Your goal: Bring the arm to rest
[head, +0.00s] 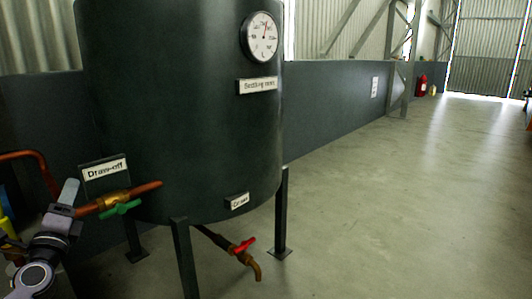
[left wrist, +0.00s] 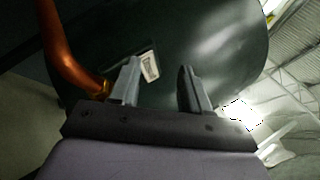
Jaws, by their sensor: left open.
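My left gripper (head: 70,188) is at the lower left of the head view, close to the draw-off pipe. In the left wrist view its two fingers (left wrist: 158,64) stand apart with nothing between them. The draw-off valve's green handle (head: 121,208) lies roughly along its copper pipe (head: 147,189), just right of the gripper. I cannot tell whether the gripper touches the pipe. The wrist view shows a copper pipe (left wrist: 62,50) left of the fingers and a small white label (left wrist: 150,66) beyond them. My right gripper is not in view.
A large dark tank (head: 180,110) on legs fills the left, with a round gauge (head: 262,38). A red-handled valve (head: 242,246) sticks out below it, its handle across the pipe. A bent copper pipe (head: 40,158) is at the far left. Open floor (head: 400,200) lies right.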

